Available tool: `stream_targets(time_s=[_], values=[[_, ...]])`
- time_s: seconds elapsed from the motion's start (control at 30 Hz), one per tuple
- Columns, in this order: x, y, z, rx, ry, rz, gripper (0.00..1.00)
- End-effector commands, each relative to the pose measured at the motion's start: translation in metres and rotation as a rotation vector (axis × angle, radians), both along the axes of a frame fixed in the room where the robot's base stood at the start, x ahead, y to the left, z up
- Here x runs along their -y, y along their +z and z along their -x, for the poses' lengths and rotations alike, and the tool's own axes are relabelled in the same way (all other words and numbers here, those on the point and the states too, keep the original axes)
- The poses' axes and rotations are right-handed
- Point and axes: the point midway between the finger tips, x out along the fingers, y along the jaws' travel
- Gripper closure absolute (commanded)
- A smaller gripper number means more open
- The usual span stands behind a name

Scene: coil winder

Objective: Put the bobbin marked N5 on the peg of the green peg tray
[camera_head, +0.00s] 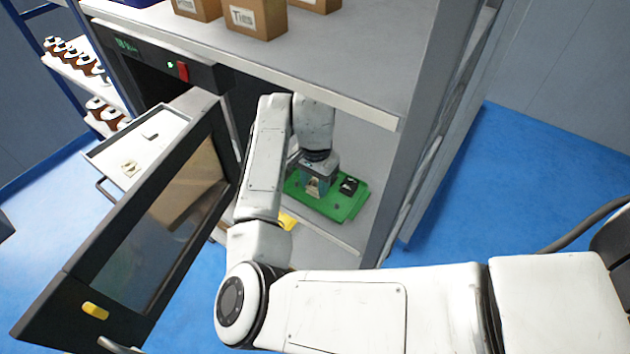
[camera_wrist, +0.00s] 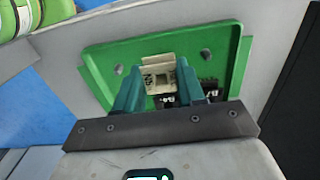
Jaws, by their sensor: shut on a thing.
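My gripper (camera_wrist: 160,88) points down over the green peg tray (camera_wrist: 100,60) and is shut on a cream bobbin (camera_wrist: 157,72). The bobbin has dark marking on its face, too small to read surely. In the head view my gripper (camera_head: 316,190) is low over the left part of the green peg tray (camera_head: 335,208), which lies on the lower shelf. My fingers and wrist hide much of the bobbin and the peg. I cannot tell whether the bobbin is around the peg or touches the tray.
A small black block (camera_head: 349,186) sits on the tray right of my gripper. The upper shelf (camera_head: 340,70) with boxes (camera_head: 255,18) hangs over my forearm. An open windowed door (camera_head: 165,225) stands to the left. A yellow object (camera_head: 287,221) lies near the shelf's front.

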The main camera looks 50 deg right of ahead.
Motion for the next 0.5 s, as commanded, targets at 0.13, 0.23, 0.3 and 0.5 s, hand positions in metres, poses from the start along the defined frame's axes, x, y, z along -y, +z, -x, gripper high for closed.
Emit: stream_targets(time_s=[0.13, 0.23, 0.3, 0.5], values=[[0.000, -0.005, 0.000, 0.000, 0.001, 0.000, 0.89], [0.000, -0.008, 0.000, 0.000, 0.001, 0.000, 0.89], [0.000, -0.010, 0.000, 0.000, 0.001, 0.000, 0.89], [0.000, -0.015, 0.000, 0.000, 0.001, 0.000, 0.89]])
